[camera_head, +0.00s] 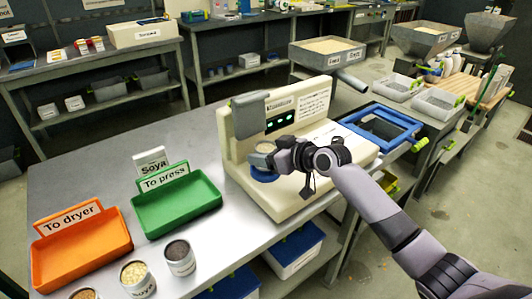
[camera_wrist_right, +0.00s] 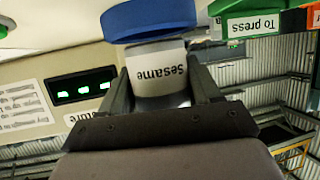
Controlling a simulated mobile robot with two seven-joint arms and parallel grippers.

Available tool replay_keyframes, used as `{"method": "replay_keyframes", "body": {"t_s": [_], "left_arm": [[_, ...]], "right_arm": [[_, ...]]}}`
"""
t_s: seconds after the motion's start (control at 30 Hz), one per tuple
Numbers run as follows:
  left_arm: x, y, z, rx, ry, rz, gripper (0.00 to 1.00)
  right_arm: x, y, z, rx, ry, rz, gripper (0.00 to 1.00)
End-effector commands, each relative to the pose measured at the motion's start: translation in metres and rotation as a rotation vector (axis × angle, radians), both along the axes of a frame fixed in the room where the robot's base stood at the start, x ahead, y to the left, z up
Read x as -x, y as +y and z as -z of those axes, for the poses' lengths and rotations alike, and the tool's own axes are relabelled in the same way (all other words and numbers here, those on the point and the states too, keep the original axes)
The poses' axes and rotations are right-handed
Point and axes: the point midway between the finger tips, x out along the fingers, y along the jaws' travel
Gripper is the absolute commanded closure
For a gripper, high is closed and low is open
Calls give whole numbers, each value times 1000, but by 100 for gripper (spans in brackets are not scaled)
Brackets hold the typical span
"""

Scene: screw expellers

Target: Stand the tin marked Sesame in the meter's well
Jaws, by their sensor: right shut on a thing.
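The Sesame tin (camera_wrist_right: 158,72) is between the fingers of my right gripper (camera_wrist_right: 160,95), its label upside down in the right wrist view. In the head view the tin (camera_head: 262,150) shows beside my right gripper (camera_head: 268,160), over the front of the cream meter (camera_head: 290,108). The meter's blue round well (camera_head: 262,177) is right below the tin; it also shows in the wrist view (camera_wrist_right: 150,18). The tin looks upright and lined up with the well. I cannot tell whether its base is inside the rim or just above it. My left gripper is out of view.
A green To press tray (camera_head: 178,208) and an orange To dryer tray (camera_head: 82,250) stand left of the meter. Tins (camera_head: 180,258) stand near the front table edge. A blue frame (camera_head: 382,125) lies right of the meter. Bare table shows between green tray and meter.

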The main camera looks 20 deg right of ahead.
Motion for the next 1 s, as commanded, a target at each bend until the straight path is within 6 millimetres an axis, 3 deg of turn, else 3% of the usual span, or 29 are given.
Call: {"method": "replay_keyframes", "body": {"t_s": [0.83, 0.87, 0.9, 1.0], "left_arm": [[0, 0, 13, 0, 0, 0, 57], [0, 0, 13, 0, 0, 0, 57], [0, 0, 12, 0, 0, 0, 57], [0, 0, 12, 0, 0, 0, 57]], "right_arm": [[0, 0, 17, 0, 0, 0, 69], [0, 0, 16, -1, -1, 0, 31], [0, 0, 16, 0, 0, 0, 27], [0, 0, 16, 0, 0, 0, 27]]}}
